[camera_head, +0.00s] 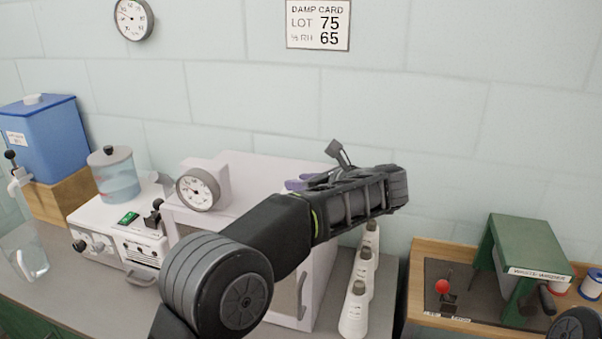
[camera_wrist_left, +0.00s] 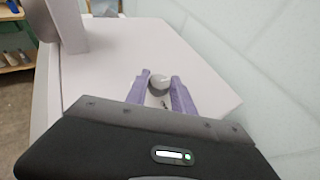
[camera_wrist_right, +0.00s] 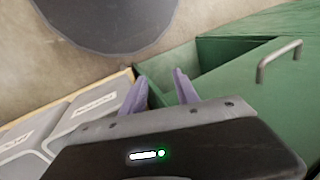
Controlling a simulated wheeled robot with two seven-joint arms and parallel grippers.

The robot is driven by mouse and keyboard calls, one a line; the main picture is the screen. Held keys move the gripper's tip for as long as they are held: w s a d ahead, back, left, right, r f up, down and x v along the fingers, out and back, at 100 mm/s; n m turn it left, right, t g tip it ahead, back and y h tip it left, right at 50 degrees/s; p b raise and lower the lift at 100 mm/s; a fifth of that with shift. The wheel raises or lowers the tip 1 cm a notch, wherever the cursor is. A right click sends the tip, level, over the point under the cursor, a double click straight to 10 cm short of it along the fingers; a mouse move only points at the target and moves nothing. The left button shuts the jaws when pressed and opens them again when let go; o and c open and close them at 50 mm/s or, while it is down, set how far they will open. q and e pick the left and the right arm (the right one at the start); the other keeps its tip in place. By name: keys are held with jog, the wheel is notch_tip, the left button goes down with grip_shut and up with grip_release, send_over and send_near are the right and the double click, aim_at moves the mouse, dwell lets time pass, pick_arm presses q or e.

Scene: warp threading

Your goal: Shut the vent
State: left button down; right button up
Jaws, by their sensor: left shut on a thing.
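A white cabinet (camera_head: 255,172) stands on the bench with a round dial on its top; my left arm crosses in front of it. My left gripper (camera_wrist_left: 161,77) is over the cabinet top, its purple fingers on both sides of a small rounded grey-white knob (camera_wrist_left: 158,85), apparently the vent's. It is shut on this knob. A dark square piece on a stalk (camera_head: 336,149) rises behind the gripper. My right gripper (camera_wrist_left: 0,0) is left out of that view; its fingers stand apart and empty in the right wrist view.
Several white bottles (camera_head: 357,300) stand right of the cabinet. A white dial unit (camera_head: 120,235) with a glass jar (camera_head: 115,180) is at the left. A wooden tray (camera_head: 415,285) with a green press is at the right. A green open drawer (camera_wrist_right: 210,85) lies near my right gripper.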

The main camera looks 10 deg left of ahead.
pick_arm(q)
jog(key=shift+f, duration=0.1)
jog(key=c, duration=1.1)
grip_release()
jog(key=shift+d, duration=0.1)
jog(key=v, duration=0.7)
jog(key=shift+s+d, duration=0.25)
